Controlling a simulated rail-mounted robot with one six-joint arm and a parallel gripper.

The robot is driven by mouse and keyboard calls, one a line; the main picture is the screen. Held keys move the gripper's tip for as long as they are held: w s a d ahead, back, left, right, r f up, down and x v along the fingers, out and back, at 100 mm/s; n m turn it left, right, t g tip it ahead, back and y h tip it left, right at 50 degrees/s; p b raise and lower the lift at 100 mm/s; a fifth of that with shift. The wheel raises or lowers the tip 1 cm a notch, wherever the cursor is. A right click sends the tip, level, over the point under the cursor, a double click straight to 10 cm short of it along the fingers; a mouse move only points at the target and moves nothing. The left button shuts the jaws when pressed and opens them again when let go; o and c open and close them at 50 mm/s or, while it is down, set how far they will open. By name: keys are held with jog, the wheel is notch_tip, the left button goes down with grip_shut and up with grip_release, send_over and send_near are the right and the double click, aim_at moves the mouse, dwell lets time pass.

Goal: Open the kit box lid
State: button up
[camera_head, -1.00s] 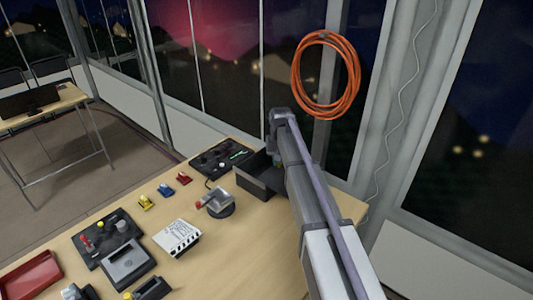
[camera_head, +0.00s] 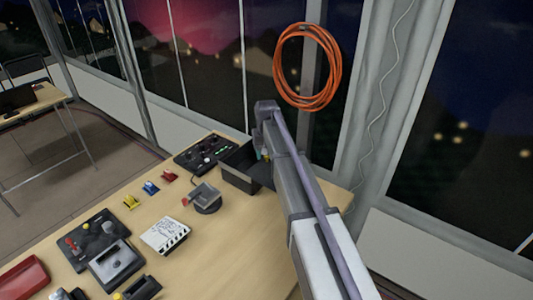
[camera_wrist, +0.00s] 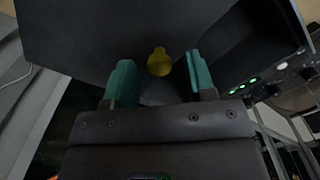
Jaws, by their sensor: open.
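The dark kit box (camera_head: 238,172) stands at the far right end of the wooden desk in the head view. My arm hides its right part, and I cannot tell how its lid stands. In the wrist view a yellow knob (camera_wrist: 160,62) shows against a dark panel (camera_wrist: 90,35). My gripper (camera_wrist: 159,78) is open, with one teal finger on each side of the knob and a gap to both. I cannot tell whether the knob lies fully between the fingertips or beyond them. In the head view the fingers are mostly hidden by my arm.
A control panel (camera_head: 205,153) is just left of the box. Small coloured pieces lie further left. An orange cable coil (camera_head: 283,75) hangs above, by the window.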

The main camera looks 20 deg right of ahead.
notch_tip(320, 180, up, 10)
jog(key=p, duration=0.9)
jog(key=shift+r+p, duration=0.25)
jog(key=shift+p, duration=0.15)
jog(key=s+a+f+b, duration=0.2)
jog(key=s, duration=0.8)
jog(key=s+a+f+n+b, duration=0.1)
jog(key=s+a+f+b, duration=0.2)
jog(key=s, duration=0.7)
jog(key=s+a+f+b, duration=0.2)
jog(key=s, duration=0.8)
jog(key=shift+s+a+f+n+b, duration=0.2)
jog(key=shift+f+n+b, duration=0.1)
jog(key=shift+f+b, duration=0.1)
